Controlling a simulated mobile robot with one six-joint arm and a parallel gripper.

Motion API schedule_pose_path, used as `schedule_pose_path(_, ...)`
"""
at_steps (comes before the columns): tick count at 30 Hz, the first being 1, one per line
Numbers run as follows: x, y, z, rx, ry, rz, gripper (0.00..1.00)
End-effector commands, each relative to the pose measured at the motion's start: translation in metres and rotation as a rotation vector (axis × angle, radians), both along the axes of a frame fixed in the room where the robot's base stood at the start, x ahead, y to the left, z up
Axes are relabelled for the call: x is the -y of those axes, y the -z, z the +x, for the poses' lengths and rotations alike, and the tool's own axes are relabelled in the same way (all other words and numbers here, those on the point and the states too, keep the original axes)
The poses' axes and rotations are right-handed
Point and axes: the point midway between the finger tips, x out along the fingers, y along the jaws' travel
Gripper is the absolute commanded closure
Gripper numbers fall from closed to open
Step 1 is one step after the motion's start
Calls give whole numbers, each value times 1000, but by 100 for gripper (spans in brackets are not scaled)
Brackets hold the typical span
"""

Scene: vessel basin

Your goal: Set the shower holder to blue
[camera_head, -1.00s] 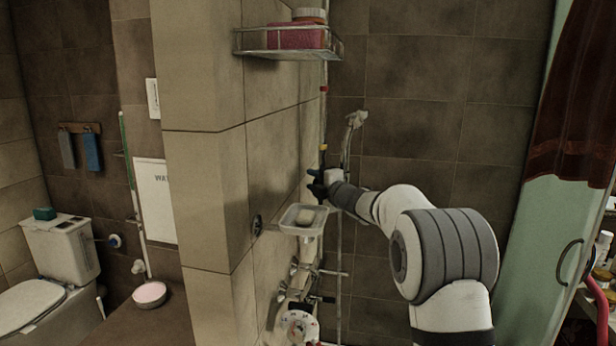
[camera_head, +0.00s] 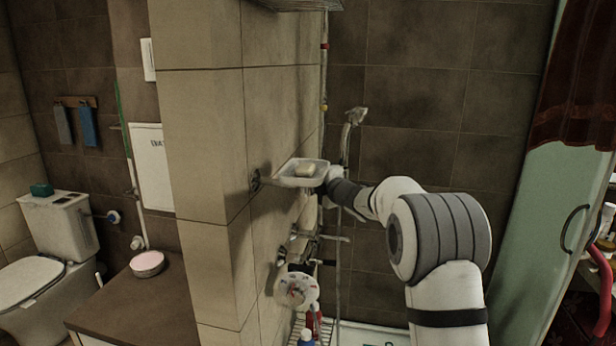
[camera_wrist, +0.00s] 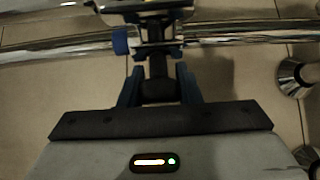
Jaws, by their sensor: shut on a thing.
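The shower rail (camera_head: 324,75) runs up the corner by the tiled wall, with a red band (camera_head: 324,45) above a yellow band (camera_head: 323,105). The shower head (camera_head: 355,115) is below the yellow band's level. My gripper (camera_wrist: 158,80) is shut on the dark shower holder (camera_wrist: 155,42), which sits on the chrome rail in the wrist view (camera_wrist: 60,46). A blue band (camera_wrist: 120,40) shows on the rail close beside the holder; I cannot tell whether they touch. In the head view, the soap dish hides my fingertips and the holder.
The soap dish (camera_head: 288,179) with soap (camera_head: 305,170) juts out just in front of my gripper. Taps (camera_head: 300,240) and a round dial (camera_head: 297,291) are below. A wire shelf (camera_head: 300,4) is above.

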Motion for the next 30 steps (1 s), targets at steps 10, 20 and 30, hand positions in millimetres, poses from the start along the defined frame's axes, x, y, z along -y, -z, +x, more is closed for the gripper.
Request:
schedule_pose_path(10, 2, 2, 1, -3, 3, -1, 61)
schedule_pose_path(20, -4, 7, 8, -8, 0, -3, 49)
schedule_pose_path(30, 16, 2, -25, -2, 2, -2, 49)
